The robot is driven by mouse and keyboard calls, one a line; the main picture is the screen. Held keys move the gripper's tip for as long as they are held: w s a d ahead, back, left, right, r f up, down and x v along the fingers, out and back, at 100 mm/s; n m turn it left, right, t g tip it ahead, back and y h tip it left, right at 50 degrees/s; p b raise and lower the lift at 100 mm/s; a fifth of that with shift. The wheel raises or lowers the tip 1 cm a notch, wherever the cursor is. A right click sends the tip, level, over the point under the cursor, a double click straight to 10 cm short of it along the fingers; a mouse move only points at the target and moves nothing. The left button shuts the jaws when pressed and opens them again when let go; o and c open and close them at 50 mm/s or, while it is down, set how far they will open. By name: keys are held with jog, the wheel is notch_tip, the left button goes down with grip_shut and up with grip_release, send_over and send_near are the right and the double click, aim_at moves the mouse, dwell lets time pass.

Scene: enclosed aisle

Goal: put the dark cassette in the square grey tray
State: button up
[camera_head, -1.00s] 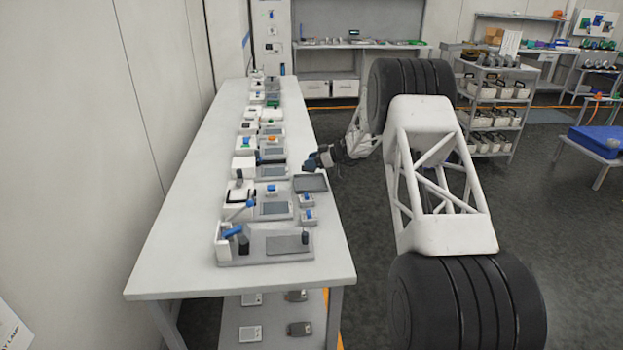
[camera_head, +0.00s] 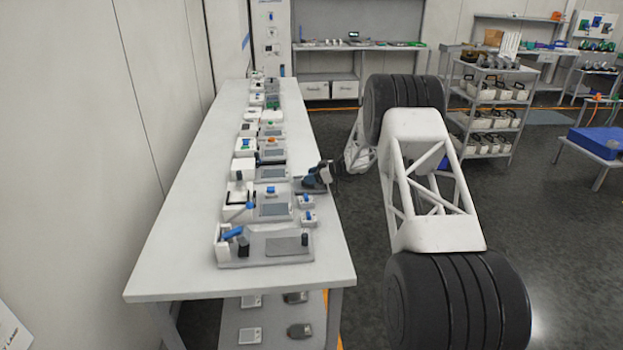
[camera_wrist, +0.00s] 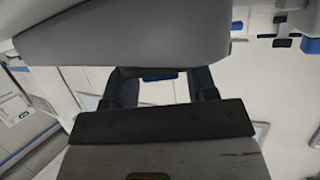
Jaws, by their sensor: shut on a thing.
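The square grey tray (camera_head: 303,191) lies near the right edge of the long table, and my gripper partly covers it in the head view. My gripper (camera_head: 315,178) is over or beside this tray; the gap between them cannot be told. In the wrist view my gripper (camera_wrist: 163,83) shows two blue-and-dark fingers, shut on a thin dark piece (camera_wrist: 146,72) that seems to be the dark cassette. Most of the cassette is hidden, and I cannot make it out in the head view.
The long table (camera_head: 180,235) carries a row of white and grey devices. A grey station (camera_head: 265,246) stands at the near end. The table's left side is clear.

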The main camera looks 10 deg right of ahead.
jog(key=shift+f, duration=0.35)
jog(key=shift+f, duration=0.15)
jog(key=o, duration=0.9)
jog(key=shift+r, duration=0.2)
jog(key=shift+s+d+r, duration=0.2)
jog(key=shift+d+r, duration=0.1)
jog(key=shift+d, duration=0.35)
jog(key=v, duration=1)
jog(key=shift+s+d, duration=0.15)
jog(key=shift+d, duration=0.1)
